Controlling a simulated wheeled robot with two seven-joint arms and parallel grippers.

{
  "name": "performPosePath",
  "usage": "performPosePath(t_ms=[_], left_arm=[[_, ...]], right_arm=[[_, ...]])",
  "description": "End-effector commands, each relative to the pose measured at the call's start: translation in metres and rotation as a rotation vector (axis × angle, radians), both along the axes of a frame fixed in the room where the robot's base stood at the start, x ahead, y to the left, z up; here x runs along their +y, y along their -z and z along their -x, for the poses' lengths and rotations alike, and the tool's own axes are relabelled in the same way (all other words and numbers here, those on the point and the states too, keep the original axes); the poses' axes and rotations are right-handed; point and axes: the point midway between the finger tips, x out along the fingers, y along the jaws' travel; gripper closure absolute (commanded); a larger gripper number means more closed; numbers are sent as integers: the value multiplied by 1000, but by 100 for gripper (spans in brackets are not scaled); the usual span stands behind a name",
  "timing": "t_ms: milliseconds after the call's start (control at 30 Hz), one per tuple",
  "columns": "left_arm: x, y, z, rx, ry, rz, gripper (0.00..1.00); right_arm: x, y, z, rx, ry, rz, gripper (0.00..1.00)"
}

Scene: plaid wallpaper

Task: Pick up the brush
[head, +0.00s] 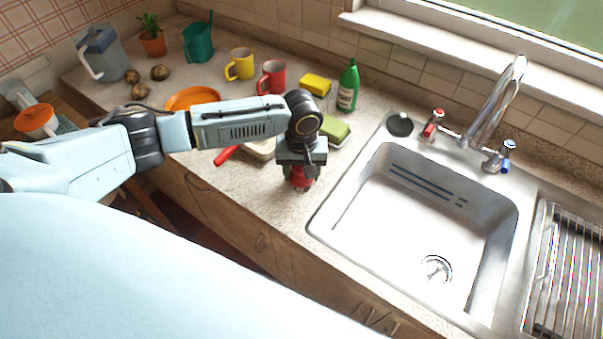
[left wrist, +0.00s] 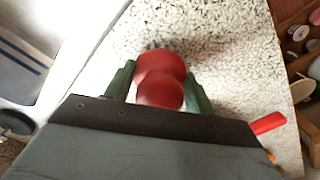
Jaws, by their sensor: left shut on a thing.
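The brush, which I take to be the red, rounded, knobbed thing (head: 299,181), is at the counter's front, left of the sink. In the left wrist view the red brush (left wrist: 160,80) shows as two overlapping round shapes; no bristles show. My left gripper (head: 300,172) points down over it and is shut on it. In the left wrist view its green fingers (left wrist: 160,90) flank the brush on both sides. I cannot tell whether the brush touches the counter. My right gripper is not in view.
The sink (head: 415,230) is close on the right. A green sponge (head: 334,131), a green bottle (head: 348,86) and a yellow sponge (head: 316,84) stand behind the gripper. A red handle (head: 227,154) and an orange plate (head: 192,98) lie left. Red (head: 271,78) and yellow mugs (head: 240,64) are behind.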

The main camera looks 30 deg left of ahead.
Motion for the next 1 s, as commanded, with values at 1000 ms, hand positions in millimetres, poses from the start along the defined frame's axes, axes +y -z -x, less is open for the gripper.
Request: performPosePath(t_ms=[1000], left_arm=[[0,-101,0,0,-1,0,69]], right_arm=[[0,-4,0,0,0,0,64]])
